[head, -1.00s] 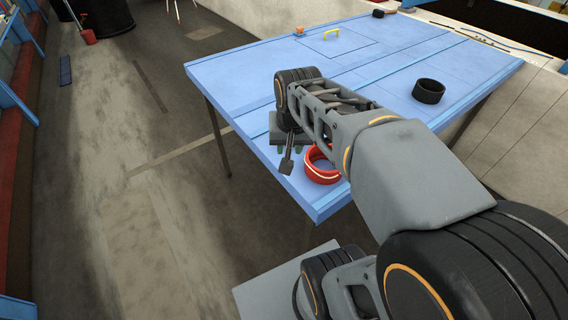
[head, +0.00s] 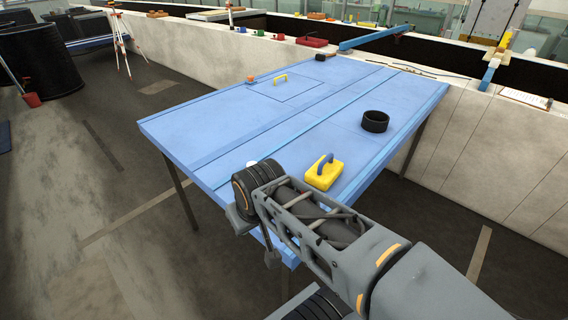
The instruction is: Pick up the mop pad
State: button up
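A yellow block with a blue handle on top (head: 323,175) sits on the near part of the blue table (head: 215,125). It may be the mop pad, but I cannot tell for sure; a flat blue thing on the floor (head: 4,137) at the left edge is cut off by the frame. My gripper (head: 270,258) hangs at the table's near left corner, left of and below the yellow block in the picture and apart from it. It is mostly hidden behind my wrist, so its opening does not show.
On the table stand a black ring (head: 375,121), a yellow handle on a panel (head: 280,79), a small orange thing (head: 250,79) and a dark round thing (head: 320,57). A concrete wall (head: 490,150) runs along the right. A tripod (head: 119,45) stands far left.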

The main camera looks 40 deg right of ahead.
aim_at(321, 175)
jog(key=z, duration=1.35)
